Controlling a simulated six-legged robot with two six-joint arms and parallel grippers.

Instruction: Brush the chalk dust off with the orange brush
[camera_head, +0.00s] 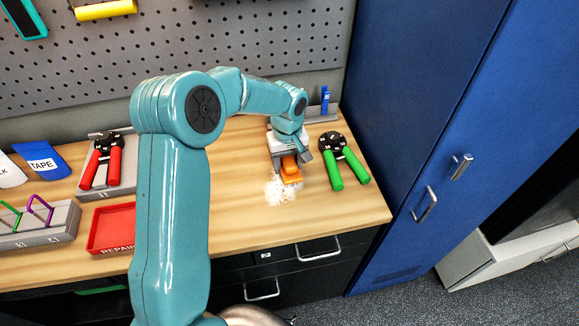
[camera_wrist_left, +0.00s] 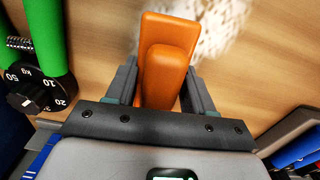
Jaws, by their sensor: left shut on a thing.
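The orange brush (camera_head: 291,170) is held by my left gripper (camera_head: 290,160) low over the wooden bench top. In the left wrist view the orange brush (camera_wrist_left: 165,60) sits between the two fingers of my left gripper (camera_wrist_left: 160,88), which are shut on it. The white chalk dust (camera_head: 280,189) lies on the wood right beside the brush, toward the bench's front edge. In the left wrist view the chalk dust (camera_wrist_left: 215,25) shows just past the brush. Whether the brush touches the wood I cannot tell. My right gripper is not in view.
A green-handled grip trainer (camera_head: 344,165) lies close right of the brush. A red-handled one (camera_head: 104,160) lies in a grey tray at left. A red repair tray (camera_head: 110,229) is near the front edge. A blue cabinet (camera_head: 430,120) stands at right. Wood in front of the dust is clear.

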